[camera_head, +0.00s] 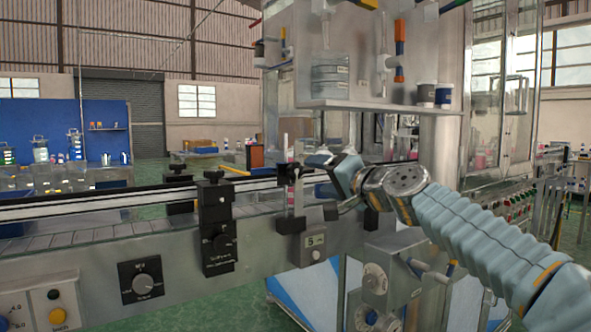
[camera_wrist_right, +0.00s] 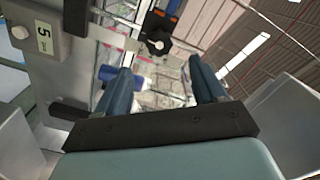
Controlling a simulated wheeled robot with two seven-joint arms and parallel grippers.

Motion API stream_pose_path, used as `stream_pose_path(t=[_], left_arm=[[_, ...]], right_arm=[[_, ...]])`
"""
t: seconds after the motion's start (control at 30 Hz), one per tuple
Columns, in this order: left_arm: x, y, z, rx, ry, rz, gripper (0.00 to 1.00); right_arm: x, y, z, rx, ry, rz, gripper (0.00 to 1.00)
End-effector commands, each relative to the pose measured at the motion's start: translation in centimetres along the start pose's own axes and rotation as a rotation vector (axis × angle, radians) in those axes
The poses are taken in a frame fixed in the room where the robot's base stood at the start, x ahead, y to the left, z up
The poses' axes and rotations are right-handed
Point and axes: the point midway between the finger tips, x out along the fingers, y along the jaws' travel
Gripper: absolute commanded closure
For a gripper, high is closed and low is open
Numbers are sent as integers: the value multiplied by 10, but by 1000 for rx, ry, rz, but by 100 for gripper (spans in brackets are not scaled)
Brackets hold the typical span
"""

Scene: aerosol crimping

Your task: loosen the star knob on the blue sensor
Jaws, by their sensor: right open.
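The black star knob (camera_head: 291,172) sits on an upright post beside the conveyor, left of my right gripper (camera_head: 326,174) in the head view. In the right wrist view the knob (camera_wrist_right: 157,35) lies beyond the fingertips, between their lines and apart from them. My right gripper (camera_wrist_right: 160,66) is open, with nothing between its fingers. A bright blue cylinder, which looks like the blue sensor (camera_wrist_right: 111,73), is partly hidden behind the left finger in that view. In the head view the sensor is hard to tell from the blue fingers. My left gripper is not in view.
A grey box marked 5 (camera_head: 313,241) hangs below the knob on the conveyor's side (camera_head: 90,257). A black clamp block (camera_head: 216,225) stands to its left. A steel-framed machine (camera_head: 400,70) rises behind my right arm.

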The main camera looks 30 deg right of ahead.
Motion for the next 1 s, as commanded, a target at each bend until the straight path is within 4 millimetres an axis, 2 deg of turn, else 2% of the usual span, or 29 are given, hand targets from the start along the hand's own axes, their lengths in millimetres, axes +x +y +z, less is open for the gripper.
stream_pose_path(t=[0.03, 0.2, 0.4, 0.53, 0.8, 0.87, 1.0], left_arm=[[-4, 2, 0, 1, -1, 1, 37], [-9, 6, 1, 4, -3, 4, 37], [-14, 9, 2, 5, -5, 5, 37], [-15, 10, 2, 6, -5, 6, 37], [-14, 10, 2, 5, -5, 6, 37], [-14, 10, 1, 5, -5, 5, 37], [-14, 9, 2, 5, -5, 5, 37]], right_arm=[[14, -1, 0, 1, -3, 2, 30], [52, -1, 0, 1, -1, 3, 30], [81, 0, 0, 0, -1, 2, 30], [89, 1, 0, 0, 0, 2, 30], [90, 1, 0, 0, 0, 2, 30], [90, 1, 0, 0, 0, 2, 38], [90, 1, 0, 0, 0, 2, 60]])
